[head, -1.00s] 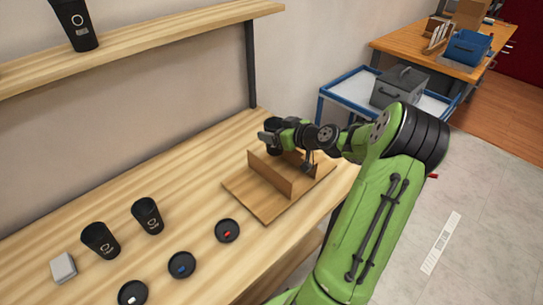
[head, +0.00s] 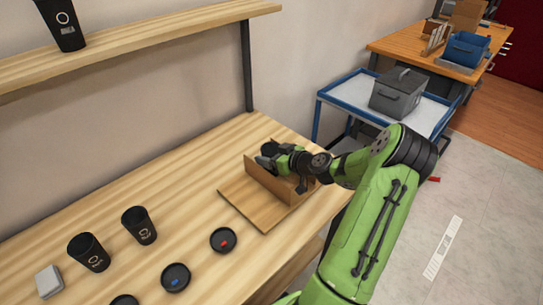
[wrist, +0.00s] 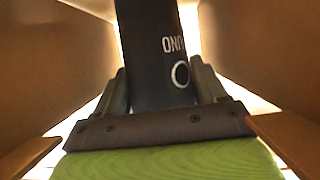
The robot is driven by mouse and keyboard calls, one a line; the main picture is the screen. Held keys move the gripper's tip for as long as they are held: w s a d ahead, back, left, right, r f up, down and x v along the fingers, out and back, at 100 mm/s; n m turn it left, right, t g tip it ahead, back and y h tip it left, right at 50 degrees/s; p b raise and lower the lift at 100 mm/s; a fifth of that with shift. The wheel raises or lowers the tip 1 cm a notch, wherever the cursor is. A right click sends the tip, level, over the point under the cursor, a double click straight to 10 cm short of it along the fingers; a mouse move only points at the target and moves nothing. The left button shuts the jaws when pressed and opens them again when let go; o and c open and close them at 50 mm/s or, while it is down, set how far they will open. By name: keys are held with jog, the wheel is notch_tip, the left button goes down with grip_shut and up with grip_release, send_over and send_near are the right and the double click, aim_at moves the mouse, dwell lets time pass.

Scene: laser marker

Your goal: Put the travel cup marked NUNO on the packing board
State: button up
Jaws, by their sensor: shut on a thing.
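My gripper (wrist: 160,92) is shut on a black travel cup (wrist: 155,50). In the wrist view the cup shows part of a white name, upside down and consistent with NUNO, and a white ring. In the head view the held cup (head: 269,148) is a small dark shape, mostly hidden by my gripper (head: 272,160). The packing board (head: 245,206) is a wooden base with upright walls, at the right end of the table. The cup is down between brown walls, seen on both sides in the wrist view. Its base is hidden, so contact with the board cannot be told.
Two black cups (head: 89,252) (head: 139,225) stand on the table (head: 170,190) at left. Black lids (head: 224,240) (head: 175,277) lie in front, near a pale block (head: 48,281). Another black cup (head: 62,25) stands on the shelf (head: 150,35). The board's front left part is bare.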

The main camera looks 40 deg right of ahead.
jog(key=shift+f, duration=0.15)
jog(key=o, duration=0.4)
jog(key=shift+o, duration=0.2)
